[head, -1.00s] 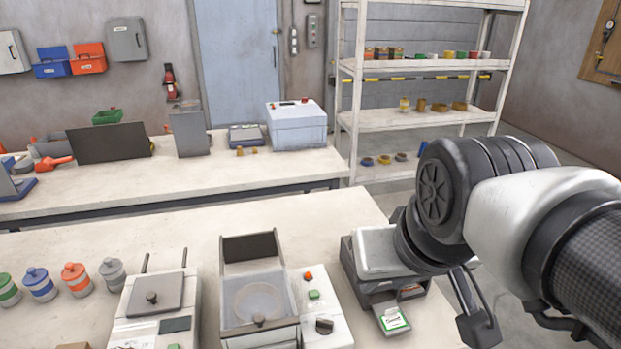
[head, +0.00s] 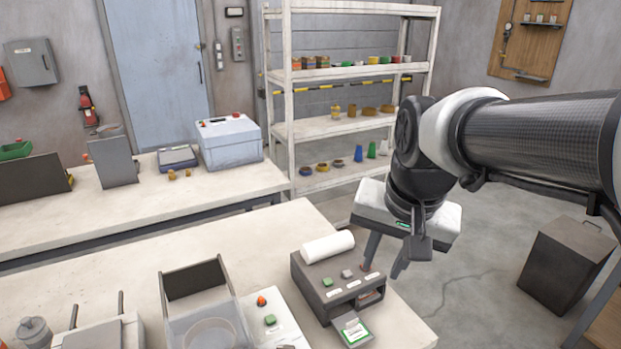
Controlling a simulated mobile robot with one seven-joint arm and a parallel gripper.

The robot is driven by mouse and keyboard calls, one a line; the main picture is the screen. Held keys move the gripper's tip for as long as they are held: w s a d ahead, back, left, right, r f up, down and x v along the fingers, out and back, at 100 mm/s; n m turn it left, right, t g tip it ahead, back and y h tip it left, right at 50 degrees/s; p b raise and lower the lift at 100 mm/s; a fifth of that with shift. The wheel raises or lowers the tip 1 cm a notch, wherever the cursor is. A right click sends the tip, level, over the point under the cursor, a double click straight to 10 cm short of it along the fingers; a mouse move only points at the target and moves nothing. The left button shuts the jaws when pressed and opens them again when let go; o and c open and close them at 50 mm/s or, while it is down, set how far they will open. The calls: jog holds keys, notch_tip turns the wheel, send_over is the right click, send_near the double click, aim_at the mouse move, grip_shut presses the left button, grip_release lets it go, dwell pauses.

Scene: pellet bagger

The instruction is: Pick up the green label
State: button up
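The green label (head: 357,334) is a small white tag with a green border. It sticks out from the front slot of a dark grey label printer (head: 317,301) near the front right of the near table. My gripper (head: 385,266) is to the right of and above the printer, beyond the table's right edge in the picture. Its two fingers point down and stand apart with nothing seen between them. The gripper is clear of the label.
A white roll (head: 328,247) lies on top of the printer. A bagger unit with an open bin (head: 197,285) stands to its left on the near table (head: 130,270). A shelf rack (head: 345,135) stands behind, and a dark bin (head: 568,262) stands on the floor at right.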

jog(key=w+f+m+g, duration=0.2)
jog(key=w+f+m, duration=0.25)
jog(key=w, duration=0.25)
jog(key=m+g+b, duration=0.2)
jog(key=m, duration=0.2)
send_over(352, 321)
notch_tip(352, 321, down, 10)
jog(key=f, duration=1.1)
jog(key=shift+w+d+f, duration=0.15)
jog(key=shift+w+d, duration=0.05)
jog(key=shift+d, duration=0.2)
jog(key=f, duration=0.5)
jog(key=shift+s+a+f, duration=0.15)
jog(key=shift+a+f, duration=0.15)
jog(key=shift+a, duration=0.05)
grip_shut()
